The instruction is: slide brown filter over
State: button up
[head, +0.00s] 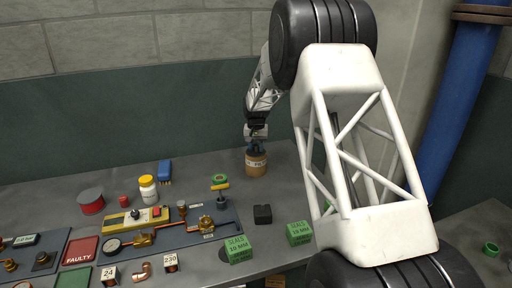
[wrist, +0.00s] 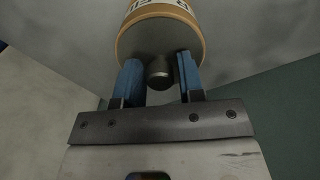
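The brown filter (head: 257,164) is a tan canister with a pale printed label, standing upright on the grey bench near the back. My gripper (head: 256,147) is above it, pointing down at its top. In the wrist view the filter (wrist: 160,38) shows its tan rim and dark end, with a short grey stub (wrist: 159,72) sticking out. The two blue fingers of my gripper (wrist: 160,74) are on either side of the stub. A narrow gap shows beside the right finger; contact at the left finger is unclear.
Left of the filter are a blue block (head: 165,171), a white bottle with a yellow cap (head: 148,188) and a panel with brass fittings (head: 180,232). A black block (head: 263,214) and green seal boxes (head: 238,249) are nearer the front. Bare bench surrounds the filter.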

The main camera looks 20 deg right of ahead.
grip_shut()
jog(key=shift+s+a, duration=0.1)
jog(key=shift+s+a, duration=0.8)
jog(key=shift+s, duration=0.05)
jog(key=shift+o, duration=2.1)
grip_release()
jog(key=shift+r, duration=0.15)
